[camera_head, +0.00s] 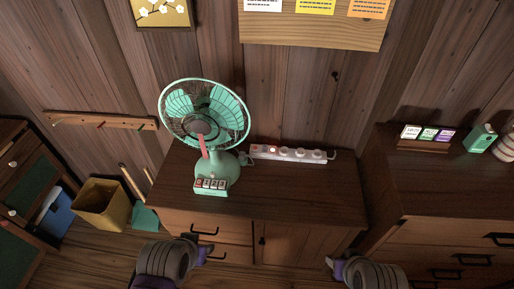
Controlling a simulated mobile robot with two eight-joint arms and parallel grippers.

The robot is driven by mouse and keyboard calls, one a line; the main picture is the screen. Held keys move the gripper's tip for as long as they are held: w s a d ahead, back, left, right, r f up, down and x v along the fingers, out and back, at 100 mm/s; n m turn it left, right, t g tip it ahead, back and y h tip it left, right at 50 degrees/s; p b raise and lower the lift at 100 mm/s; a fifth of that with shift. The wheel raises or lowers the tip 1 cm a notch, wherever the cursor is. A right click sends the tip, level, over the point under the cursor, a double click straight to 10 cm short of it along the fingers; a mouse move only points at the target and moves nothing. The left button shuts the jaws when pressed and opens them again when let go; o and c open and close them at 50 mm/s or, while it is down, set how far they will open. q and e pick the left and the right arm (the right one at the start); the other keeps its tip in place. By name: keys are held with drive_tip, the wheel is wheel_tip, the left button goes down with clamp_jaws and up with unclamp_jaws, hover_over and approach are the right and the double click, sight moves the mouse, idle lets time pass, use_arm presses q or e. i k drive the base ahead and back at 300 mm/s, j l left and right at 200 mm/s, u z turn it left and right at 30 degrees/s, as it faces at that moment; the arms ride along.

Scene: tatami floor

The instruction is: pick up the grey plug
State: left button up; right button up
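A white power strip (290,154) lies along the back of the wooden cabinet top, right of the fan. A small greenish-grey piece (244,159) shows at its left end beside the fan, and it is too small to tell whether it is the grey plug. Several round sockets or plugs sit along the strip, also too small to tell apart. My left gripper (201,250) is low in front of the cabinet drawers, and my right gripper (334,265) is low in front of the cabinet door. Both are well apart from the strip, with fingers too unclear to read.
A green fan (204,117) with a button base (211,185) stands on the left of the cabinet top (300,195). The top's front right is clear. Another cabinet (450,190) stands at right. A yellow bin (100,205) is on the floor at left.

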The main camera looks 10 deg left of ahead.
sight(243, 155)
drive_tip(key=i+l+u, duration=0.2)
drive_tip(key=l+u, duration=0.15)
drive_tip(key=i+l+u, duration=0.15)
drive_tip(key=l+u, duration=0.25)
drive_tip(key=i+j+u, duration=0.1)
drive_tip(key=j+u, duration=0.25)
drive_tip(key=u, duration=0.15)
drive_tip(key=i+j+u, duration=0.2)
drive_tip(key=u, duration=0.25)
drive_tip(key=j, duration=0.1)
